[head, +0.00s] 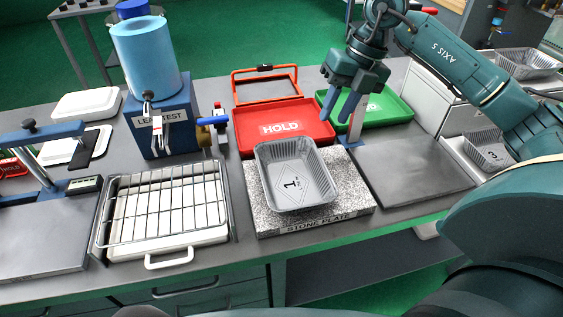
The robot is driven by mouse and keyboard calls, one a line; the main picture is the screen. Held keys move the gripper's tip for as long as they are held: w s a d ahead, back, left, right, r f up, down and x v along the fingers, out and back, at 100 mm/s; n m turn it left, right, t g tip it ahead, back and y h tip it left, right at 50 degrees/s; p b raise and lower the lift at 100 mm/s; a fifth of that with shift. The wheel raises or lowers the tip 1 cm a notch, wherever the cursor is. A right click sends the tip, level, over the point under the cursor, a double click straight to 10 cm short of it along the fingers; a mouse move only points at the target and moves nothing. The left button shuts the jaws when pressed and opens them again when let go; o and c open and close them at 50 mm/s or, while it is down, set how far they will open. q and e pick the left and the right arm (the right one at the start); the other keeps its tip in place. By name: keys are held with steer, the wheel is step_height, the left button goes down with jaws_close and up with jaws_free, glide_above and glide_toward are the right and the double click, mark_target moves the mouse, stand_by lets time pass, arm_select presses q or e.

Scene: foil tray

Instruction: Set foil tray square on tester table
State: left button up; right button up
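A silver foil tray (318,183) marked "1" sits upright on the speckled stone plate (262,218). It looks slightly turned against the plate's edges. My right gripper (338,106) is above and behind the tray, apart from it. Its two blue fingers are spread with nothing between them. My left gripper is not in view. No surface is labelled as the tester table. A bare grey plate (412,168) lies right of the stone plate. Another grey plate (40,235), under a blue frame with a small display, is at the far left.
A red HOLD tray (254,138) and a green tray (392,106) lie behind the stone plate. A wire rack (168,200) and a blue leak tester (162,118) stand left. More foil trays (488,150) are at the right, partly behind my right arm.

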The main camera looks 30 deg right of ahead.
mark_target(316, 155)
steer(key=x, duration=0.6)
steer(key=shift+s+f, duration=0.1)
steer(key=shift+f, duration=0.15)
steer(key=x, duration=0.2)
steer(key=p+x, duration=0.1)
steer(key=x, duration=0.1)
steer(key=shift+s+a, duration=0.25)
steer(key=shift+s, duration=0.1)
steer(key=shift+w+a+f, duration=0.1)
steer(key=shift+a+f, duration=0.05)
steer(key=shift+f, duration=0.45)
steer(key=shift+f, duration=0.25)
steer(key=shift+c, duration=0.2)
jaws_close()
